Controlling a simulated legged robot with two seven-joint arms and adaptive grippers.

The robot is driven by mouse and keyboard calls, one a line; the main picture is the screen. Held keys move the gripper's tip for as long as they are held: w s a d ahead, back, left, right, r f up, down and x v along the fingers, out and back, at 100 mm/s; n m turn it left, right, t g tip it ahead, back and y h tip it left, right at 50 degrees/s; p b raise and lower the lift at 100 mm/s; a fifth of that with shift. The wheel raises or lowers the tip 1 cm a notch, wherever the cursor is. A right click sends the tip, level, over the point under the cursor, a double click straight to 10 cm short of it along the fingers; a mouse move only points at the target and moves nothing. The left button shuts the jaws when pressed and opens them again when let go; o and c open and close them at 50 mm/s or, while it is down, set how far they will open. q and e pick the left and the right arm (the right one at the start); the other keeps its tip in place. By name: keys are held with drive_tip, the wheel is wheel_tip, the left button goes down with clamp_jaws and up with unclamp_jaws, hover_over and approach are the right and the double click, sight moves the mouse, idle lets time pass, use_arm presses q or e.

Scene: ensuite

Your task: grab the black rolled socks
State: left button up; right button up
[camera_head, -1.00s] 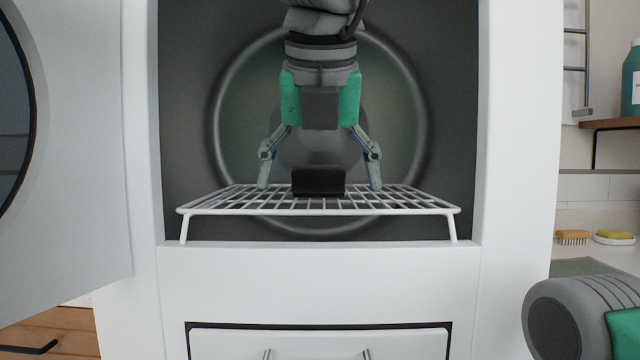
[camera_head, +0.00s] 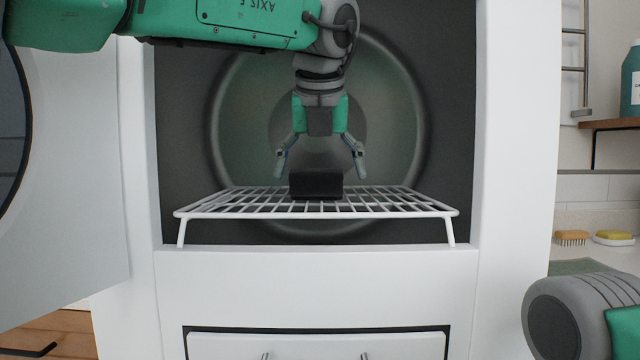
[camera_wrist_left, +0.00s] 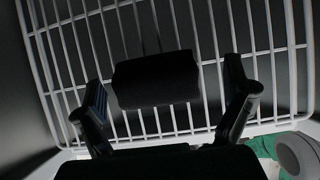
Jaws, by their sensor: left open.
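The black rolled socks (camera_head: 316,185) lie on a white wire rack (camera_head: 205,211) inside the open machine. They also show in the left wrist view (camera_wrist_left: 157,79), a dark roll on the rack bars ahead of the fingers. My left gripper (camera_head: 320,172) is open, its fingers spread to either side, above and behind the socks as seen from the head. In the left wrist view its open fingertips (camera_wrist_left: 165,85) flank the socks, with a gap on each side. Nothing is held. Of my right arm only a grey and green part shows at lower right; its gripper is out of view.
The machine's white frame (camera_head: 518,150) bounds the opening on both sides. Its open door (camera_head: 75,170) stands at left. A drawer (camera_head: 318,345) is below. Brushes (camera_head: 613,238) lie on the counter at right, under a wooden shelf (camera_head: 610,125).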

use_arm(q)
drive_tip(key=shift+w+a+f+b, duration=0.2)
drive_tip(key=shift+w+f, duration=0.1)
drive_tip(key=shift+f, duration=0.35)
drive_tip(key=shift+w+a+f+b, duration=0.15)
drive_tip(key=shift+w+f, duration=0.1)
drive_tip(key=shift+f, duration=0.35)
drive_tip(key=shift+d, duration=0.2)
drive_tip(key=c, duration=1.2)
drive_tip(key=shift+a+r, duration=0.1)
drive_tip(key=shift+r, duration=0.05)
